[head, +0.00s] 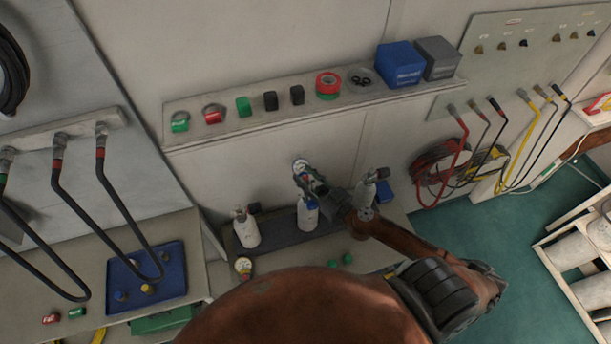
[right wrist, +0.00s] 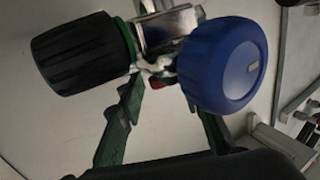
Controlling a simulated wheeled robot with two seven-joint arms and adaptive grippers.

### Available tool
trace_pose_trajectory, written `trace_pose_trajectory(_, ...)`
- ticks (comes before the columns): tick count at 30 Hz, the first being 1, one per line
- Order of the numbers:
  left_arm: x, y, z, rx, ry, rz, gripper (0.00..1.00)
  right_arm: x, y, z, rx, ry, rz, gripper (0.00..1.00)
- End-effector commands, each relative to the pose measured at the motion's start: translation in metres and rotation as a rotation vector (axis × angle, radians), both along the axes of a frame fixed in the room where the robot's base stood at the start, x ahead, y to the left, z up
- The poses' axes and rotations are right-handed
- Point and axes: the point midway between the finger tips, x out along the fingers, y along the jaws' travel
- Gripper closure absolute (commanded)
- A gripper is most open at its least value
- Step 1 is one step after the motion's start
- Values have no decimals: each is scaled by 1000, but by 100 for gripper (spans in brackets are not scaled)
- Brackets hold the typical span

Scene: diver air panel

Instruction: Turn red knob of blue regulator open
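In the head view, my right gripper (head: 314,184) is over the top of the middle white bottle (head: 308,217) on the bench and hides most of its valve. A round white gauge (head: 300,166) shows just behind the gripper. In the right wrist view, the gripper's dark green fingers (right wrist: 170,118) stand apart with nothing between them. Past them are a ribbed black knob (right wrist: 82,54) with a green ring, a metal valve body (right wrist: 167,27) and a large blue knob (right wrist: 224,66). A small red patch shows beside the blue knob; I cannot make out a whole red knob.
White bottles stand left (head: 245,230) and right (head: 366,190) of the middle one. A wall shelf (head: 240,128) with caps, tape and boxes runs above. A blue tray (head: 178,264) lies on the left bench, under hanging black hoses.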

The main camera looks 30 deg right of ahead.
Motion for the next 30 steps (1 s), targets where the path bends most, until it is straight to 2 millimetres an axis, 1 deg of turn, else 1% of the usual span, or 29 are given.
trace_pose_trajectory(7, 0, 0, 0, 0, 0, 0, 60, 0, 0, -1, 1, 1, -1, 68)
trace_pose_trajectory(8, 0, 0, 0, 0, 0, 0, 60, 0, 0, -1, 1, 1, -1, 69)
trace_pose_trajectory(21, 1, 0, 0, 0, -1, 0, 60, 0, -1, 0, 1, 0, -2, 100)
trace_pose_trajectory(30, 1, -1, -1, 0, -1, 0, 60, 0, -1, 0, 1, 0, 1, 100)
